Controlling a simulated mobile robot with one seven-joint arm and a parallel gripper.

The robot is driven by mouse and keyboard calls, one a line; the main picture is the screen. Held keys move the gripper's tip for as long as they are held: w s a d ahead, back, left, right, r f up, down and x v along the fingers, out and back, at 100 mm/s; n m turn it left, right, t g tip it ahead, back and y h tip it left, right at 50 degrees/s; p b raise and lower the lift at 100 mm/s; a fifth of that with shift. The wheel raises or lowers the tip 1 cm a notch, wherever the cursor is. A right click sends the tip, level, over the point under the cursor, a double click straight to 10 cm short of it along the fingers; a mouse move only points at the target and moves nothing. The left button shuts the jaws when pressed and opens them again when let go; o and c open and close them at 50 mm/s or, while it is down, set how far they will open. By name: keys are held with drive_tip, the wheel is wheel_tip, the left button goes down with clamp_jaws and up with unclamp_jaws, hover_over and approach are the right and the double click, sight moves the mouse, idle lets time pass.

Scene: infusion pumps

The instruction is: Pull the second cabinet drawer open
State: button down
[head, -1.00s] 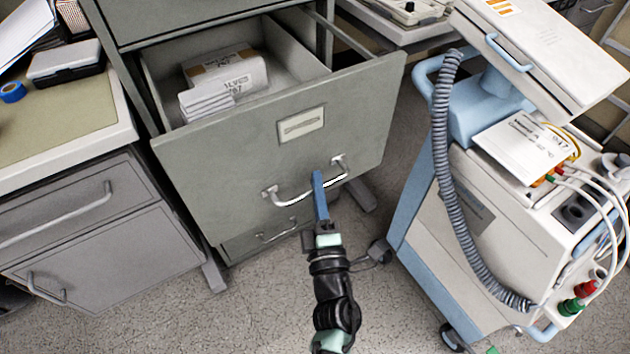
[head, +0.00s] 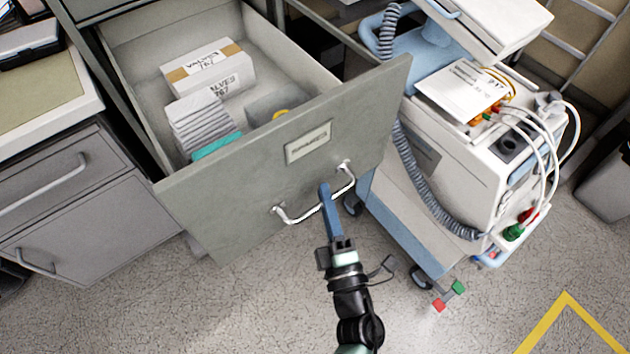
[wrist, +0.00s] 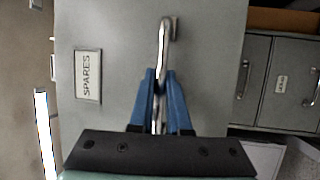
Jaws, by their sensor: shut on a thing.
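The grey cabinet drawer (head: 240,190) stands far out of its cabinet, with a label on its front that reads SPARES in the wrist view (wrist: 88,77). Its curved metal handle (head: 295,216) is on the front below the label. My gripper (head: 326,196) is shut on the handle, which also shows between the blue fingers in the wrist view (wrist: 163,50). Inside the drawer are a white box labelled VALVES (head: 208,70), a stack of white packets (head: 203,125) and a teal item (head: 216,145). Part of the handle is hidden by the fingers.
A white and blue medical cart (head: 460,150) with a corrugated hose stands close to the right of the drawer. A grey desk unit (head: 65,200) is at the left. Open floor (head: 260,310) lies in front, with a yellow floor marking (head: 565,305) at lower right.

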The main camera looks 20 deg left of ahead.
drive_tip(key=shift+s+d+f, duration=0.1)
drive_tip(key=shift+s+d, duration=0.75)
drive_tip(key=shift+d, duration=0.2)
drive_tip(key=c, duration=0.9)
unclamp_jaws()
drive_tip(key=v, duration=1.3)
drive_tip(key=shift+w, duration=0.1)
